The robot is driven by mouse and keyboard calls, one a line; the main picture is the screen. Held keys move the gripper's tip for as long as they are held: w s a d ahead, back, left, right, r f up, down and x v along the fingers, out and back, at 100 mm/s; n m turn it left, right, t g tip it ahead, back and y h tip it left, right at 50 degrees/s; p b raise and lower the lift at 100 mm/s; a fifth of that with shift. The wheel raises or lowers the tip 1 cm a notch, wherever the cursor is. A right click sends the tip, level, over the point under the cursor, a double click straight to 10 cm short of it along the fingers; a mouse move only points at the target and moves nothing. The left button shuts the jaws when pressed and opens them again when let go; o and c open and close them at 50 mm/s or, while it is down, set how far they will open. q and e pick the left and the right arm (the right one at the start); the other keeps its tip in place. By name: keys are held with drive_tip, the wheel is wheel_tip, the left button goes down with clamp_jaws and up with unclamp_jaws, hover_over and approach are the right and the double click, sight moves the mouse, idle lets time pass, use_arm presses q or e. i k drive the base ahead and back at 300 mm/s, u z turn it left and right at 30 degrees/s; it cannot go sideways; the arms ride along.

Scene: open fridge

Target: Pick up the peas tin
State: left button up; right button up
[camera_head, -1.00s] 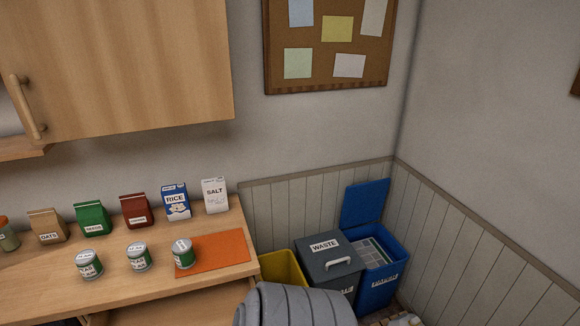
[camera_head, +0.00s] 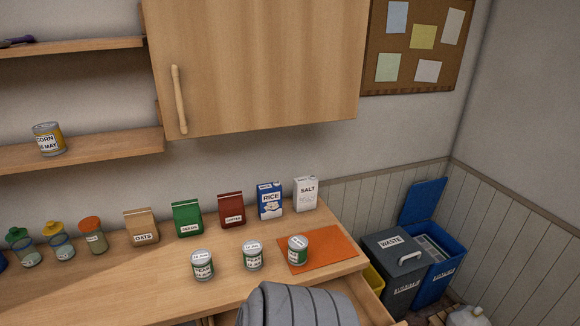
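Several tins are in view. Three white-and-green tins stand upright in a row on the wooden counter: a left tin (camera_head: 203,266), a middle tin (camera_head: 252,256) and a right tin (camera_head: 298,250). Their small print is hard to read, and I cannot tell for sure which are peas. The right tin stands on an orange mat (camera_head: 330,248). A yellow tin marked CORN (camera_head: 48,139) stands on the lower wall shelf. Neither of my grippers shows; only a grey ribbed part of mine is at the bottom, covering some of the counter's front edge.
Behind the tins stand bags of oats (camera_head: 141,227), a green bag (camera_head: 187,219), a dark red bag (camera_head: 232,210), rice (camera_head: 270,201) and salt (camera_head: 306,194). Lidded jars (camera_head: 60,244) are at left. A closed cupboard (camera_head: 255,65) hangs above. Bins (camera_head: 400,268) stand right of the counter.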

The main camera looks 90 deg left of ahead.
sight(253, 261)
drive_tip(key=k, duration=0.35)
drive_tip(key=u, duration=0.85)
